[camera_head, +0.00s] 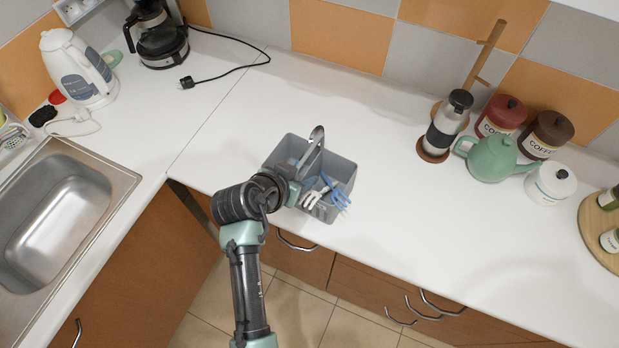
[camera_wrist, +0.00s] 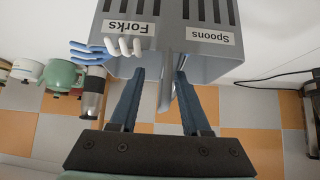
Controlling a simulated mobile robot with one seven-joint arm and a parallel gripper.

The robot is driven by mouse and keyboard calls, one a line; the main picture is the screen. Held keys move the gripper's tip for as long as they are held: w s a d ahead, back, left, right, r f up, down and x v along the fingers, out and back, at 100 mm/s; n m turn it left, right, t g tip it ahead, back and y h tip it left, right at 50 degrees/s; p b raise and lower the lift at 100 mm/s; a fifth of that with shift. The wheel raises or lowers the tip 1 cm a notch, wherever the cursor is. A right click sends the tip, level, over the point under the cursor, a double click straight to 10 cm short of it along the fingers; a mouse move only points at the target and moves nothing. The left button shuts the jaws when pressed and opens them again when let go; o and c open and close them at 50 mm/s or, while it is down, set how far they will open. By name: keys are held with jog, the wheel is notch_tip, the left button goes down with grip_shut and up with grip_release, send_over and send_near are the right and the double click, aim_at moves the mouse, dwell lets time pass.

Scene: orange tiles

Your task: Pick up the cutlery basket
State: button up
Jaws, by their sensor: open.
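The grey cutlery basket (camera_head: 340,167) stands on the white counter near its front edge, with an arched handle (camera_head: 317,138) across its middle. White and blue forks (camera_head: 318,193) lie in its near side. In the wrist view, the basket (camera_wrist: 213,68) appears upside down with "Forks" and "Spoons" labels. My gripper (camera_wrist: 162,76) is open there, one finger on each side of the basket's upright middle divider or handle (camera_wrist: 165,92). Whether the fingers touch it I cannot tell. In the head view my wrist hides the fingers and part of the basket's near left side.
A sink (camera_head: 62,212) is at the left, with a kettle (camera_head: 78,65) and coffee maker (camera_head: 155,35) behind. A French press (camera_head: 446,125), green teapot (camera_head: 492,158) and several canisters stand at the back right. The counter around the basket is clear.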

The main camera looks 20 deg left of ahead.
aim_at(309, 172)
jog(key=x, duration=0.1)
jog(key=p+x, duration=0.1)
jog(key=x, duration=0.2)
jog(key=shift+w+a+r, duration=0.15)
jog(key=shift+w+a, duration=0.15)
jog(key=shift+a, duration=0.05)
jog(key=shift+w+d+f, duration=0.1)
jog(key=shift+w+f, duration=0.2)
jog(key=shift+f, duration=0.05)
grip_shut()
dwell(1.0)
